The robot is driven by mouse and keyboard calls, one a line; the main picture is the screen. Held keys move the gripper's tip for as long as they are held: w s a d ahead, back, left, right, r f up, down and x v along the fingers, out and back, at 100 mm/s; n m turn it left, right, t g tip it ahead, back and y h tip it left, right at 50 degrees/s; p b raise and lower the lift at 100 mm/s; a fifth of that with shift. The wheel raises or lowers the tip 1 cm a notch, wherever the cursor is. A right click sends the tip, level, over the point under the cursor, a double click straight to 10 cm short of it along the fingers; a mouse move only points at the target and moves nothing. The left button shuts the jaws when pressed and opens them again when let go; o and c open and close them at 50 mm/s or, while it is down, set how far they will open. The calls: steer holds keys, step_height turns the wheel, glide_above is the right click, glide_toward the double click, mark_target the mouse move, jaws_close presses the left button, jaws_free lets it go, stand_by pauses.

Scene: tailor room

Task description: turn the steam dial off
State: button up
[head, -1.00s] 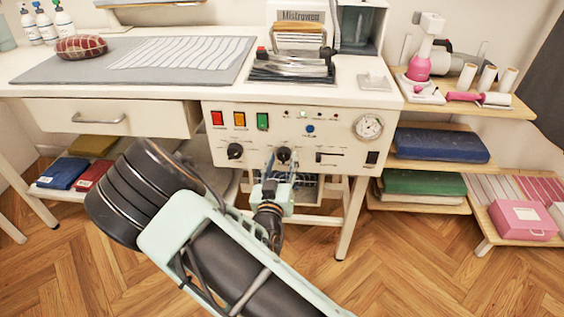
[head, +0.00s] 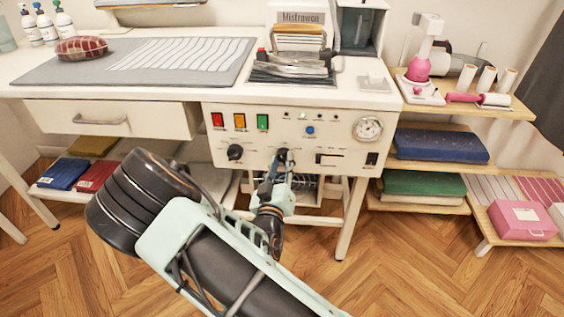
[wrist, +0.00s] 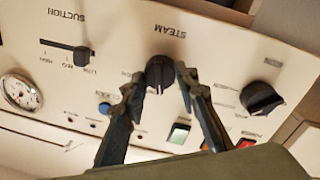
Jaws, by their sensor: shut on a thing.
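The steam dial (wrist: 160,72) is a black round knob under the upside-down word STEAM in the wrist view. A pale mark shows on its edge toward the bottom of that picture. My gripper (wrist: 163,76) is shut on the dial, with one dark fingertip on each side of it. In the head view my gripper (head: 281,163) reaches the front panel (head: 220,147) of the ironing station from below. There the dial (head: 283,152) shows only in part above the fingers.
A second black dial (head: 235,152) sits left on the panel. Red, amber and green switches (head: 263,121) are above it. A suction slider (wrist: 80,52) and a round gauge (head: 368,129) are on the other side. A drawer (head: 105,118) adjoins at left, and shelves (head: 440,147) at right.

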steer(key=n, duration=0.4)
steer(key=shift+n+p, duration=0.3)
steer(key=shift+p, duration=0.05)
steer(key=shift+f+n, duration=0.1)
steer(key=shift+n, duration=1.9)
steer(key=shift+p, duration=0.3)
steer(key=o, duration=1.1)
steer(key=shift+o, duration=0.2)
steer(key=s, duration=1.2)
steer(key=shift+a+f, duration=0.35)
steer(key=shift+a, duration=0.05)
